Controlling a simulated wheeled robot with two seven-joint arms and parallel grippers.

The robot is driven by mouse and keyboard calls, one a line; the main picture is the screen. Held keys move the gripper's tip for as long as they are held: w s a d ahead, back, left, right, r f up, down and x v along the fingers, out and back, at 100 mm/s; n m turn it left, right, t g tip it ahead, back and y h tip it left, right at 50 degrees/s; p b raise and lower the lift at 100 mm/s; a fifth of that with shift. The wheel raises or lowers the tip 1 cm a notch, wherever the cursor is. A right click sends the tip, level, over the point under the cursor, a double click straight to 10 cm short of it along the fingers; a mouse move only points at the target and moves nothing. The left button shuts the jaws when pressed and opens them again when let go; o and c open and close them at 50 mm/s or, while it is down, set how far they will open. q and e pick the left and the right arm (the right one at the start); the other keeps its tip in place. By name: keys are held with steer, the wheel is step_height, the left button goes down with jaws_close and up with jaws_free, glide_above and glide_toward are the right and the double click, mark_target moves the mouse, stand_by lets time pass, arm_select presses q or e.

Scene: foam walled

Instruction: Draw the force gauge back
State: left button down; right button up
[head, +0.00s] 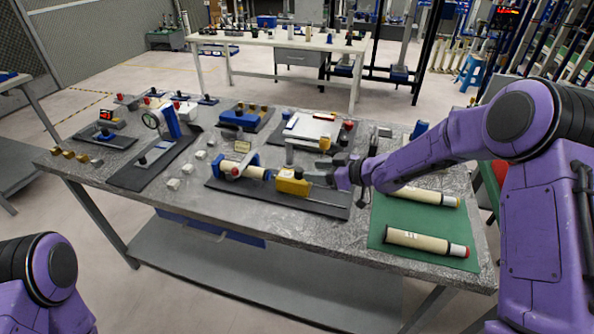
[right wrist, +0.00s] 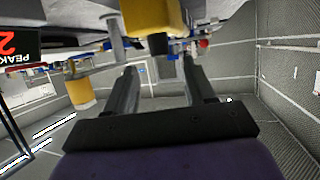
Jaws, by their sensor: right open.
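The yellow force gauge (head: 291,184) sits on a dark base plate (head: 325,206) on the table. A cream tube (head: 243,171) lies to its left in a blue holder. My right gripper (head: 322,177) is just to the right of the gauge. In the right wrist view the two fingers of my right gripper (right wrist: 161,85) stand apart with nothing clear between them. A yellow body (right wrist: 154,14), apparently the gauge, is at the top edge beyond the fingertips. Contact cannot be told. My left gripper is out of view.
Two cream tubes (head: 425,242) lie on a green mat (head: 385,215) at the right. A white-topped stand (head: 312,130) is behind the gauge. A dial instrument (head: 152,121) stands at the left. White blocks (head: 173,184) lie between the plates. The table's front edge is close.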

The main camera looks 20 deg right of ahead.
mark_target(301, 170)
steer(key=p+x, duration=0.1)
steer(key=x, duration=0.6)
steer(key=shift+s+r, duration=0.1)
jaws_close()
